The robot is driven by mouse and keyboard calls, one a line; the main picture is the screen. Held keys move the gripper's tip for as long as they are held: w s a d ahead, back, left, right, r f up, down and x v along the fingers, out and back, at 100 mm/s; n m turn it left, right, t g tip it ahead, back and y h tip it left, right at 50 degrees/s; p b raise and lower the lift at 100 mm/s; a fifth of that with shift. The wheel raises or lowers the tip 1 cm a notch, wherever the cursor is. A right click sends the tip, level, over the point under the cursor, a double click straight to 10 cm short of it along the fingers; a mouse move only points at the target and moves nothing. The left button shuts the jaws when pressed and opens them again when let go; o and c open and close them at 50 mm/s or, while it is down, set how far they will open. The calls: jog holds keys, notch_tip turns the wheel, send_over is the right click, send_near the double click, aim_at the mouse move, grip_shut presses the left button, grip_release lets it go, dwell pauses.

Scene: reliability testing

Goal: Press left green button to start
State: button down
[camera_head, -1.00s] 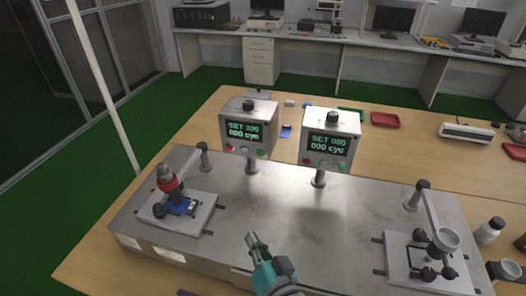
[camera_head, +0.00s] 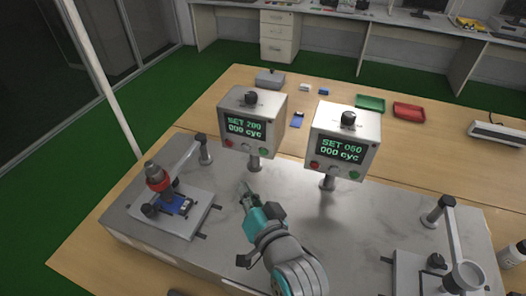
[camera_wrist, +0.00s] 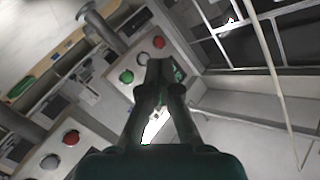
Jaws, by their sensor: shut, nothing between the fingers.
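The left control box (camera_head: 235,105) has a display reading "SET 200 / 000 cyc". Along its lower front are a red button, a pale one and the green button (camera_head: 264,153) at the right end. In the wrist view this green button (camera_wrist: 126,76) is left of my fingers, with the red button (camera_wrist: 158,42) above right. My gripper (camera_head: 243,188) is shut and empty, in front of and below the left box, apart from the green button. In the wrist view my gripper (camera_wrist: 157,70) overlaps the box's face and partly hides its display.
The right control box (camera_head: 330,127) stands beside the left one, with its own red and green buttons. A test fixture (camera_head: 203,215) sits left on the metal platform (camera_head: 335,225), another (camera_head: 415,268) at right. Green (camera_head: 371,102) and red trays (camera_head: 409,112) lie behind.

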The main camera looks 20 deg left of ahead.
send_near(252, 150)
jog(key=shift+s+a+x, duration=0.1)
jog(key=shift+s+x, duration=0.05)
jog(key=shift+x, duration=0.8)
jog(key=shift+s+a+x, duration=0.15)
jog(key=shift+x, duration=0.8)
jog(key=shift+w, duration=0.1)
jog(key=shift+w, duration=0.3)
